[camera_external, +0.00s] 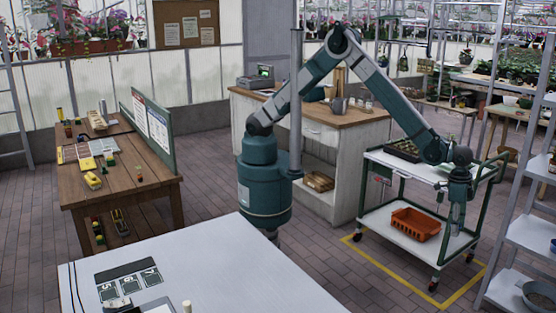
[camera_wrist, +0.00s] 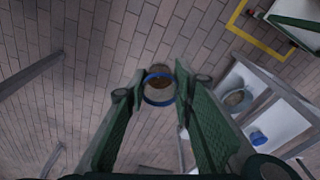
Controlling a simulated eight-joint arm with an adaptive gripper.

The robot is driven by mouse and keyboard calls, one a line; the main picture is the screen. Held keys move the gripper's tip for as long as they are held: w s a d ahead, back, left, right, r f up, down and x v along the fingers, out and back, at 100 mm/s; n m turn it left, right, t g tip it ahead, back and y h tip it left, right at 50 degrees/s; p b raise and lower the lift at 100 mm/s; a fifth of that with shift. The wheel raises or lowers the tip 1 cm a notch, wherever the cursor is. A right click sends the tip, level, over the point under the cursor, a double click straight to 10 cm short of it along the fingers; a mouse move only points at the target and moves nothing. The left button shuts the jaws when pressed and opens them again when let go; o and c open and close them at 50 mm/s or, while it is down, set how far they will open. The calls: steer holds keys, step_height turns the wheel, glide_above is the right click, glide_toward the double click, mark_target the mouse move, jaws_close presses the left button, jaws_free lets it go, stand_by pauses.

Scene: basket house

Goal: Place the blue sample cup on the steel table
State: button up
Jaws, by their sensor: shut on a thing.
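My gripper (camera_wrist: 158,88) is shut on a small round cup with a blue rim, the sample cup (camera_wrist: 159,101), held between the green fingertips in the wrist view. Brown shows at its far side; I cannot tell whether that is its contents. In the external view my gripper (camera_external: 457,220) hangs pointing down in front of the white cart's right end, and the cup cannot be made out there. A pale grey table (camera_external: 235,265), apparently the steel table, fills the bottom of the external view, well left of my gripper.
The cart (camera_external: 400,172) holds an orange basket (camera_external: 415,224) on its lower shelf. A grey shelf unit (camera_external: 515,275) at right carries a bowl (camera_wrist: 238,100) and a blue item (camera_wrist: 257,138). Number cards (camera_external: 128,279) and a pale peg (camera_external: 187,306) are on the grey table. A wooden table (camera_external: 150,180) stands left.

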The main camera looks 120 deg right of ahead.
steer(key=s+d+n, duration=0.1)
steer(key=s+d, duration=0.3)
steer(key=s, duration=0.6)
steer(key=s+d+n, duration=0.2)
steer(key=s+d, duration=0.2)
steer(key=s, duration=0.6)
steer(key=r+n+b, duration=0.1)
steer(key=r+n, duration=0.1)
steer(key=n, duration=0.5)
glide_above(425, 170)
steer(key=shift+w+d+f+g+h, duration=0.15)
steer(key=shift+d+g+h, duration=0.1)
steer(key=shift+g+h, duration=0.15)
steer(key=shift+f+b, duration=0.5)
steer(key=shift+f, duration=2.6)
steer(key=shift+f, duration=0.1)
steer(key=shift+f, duration=1.8)
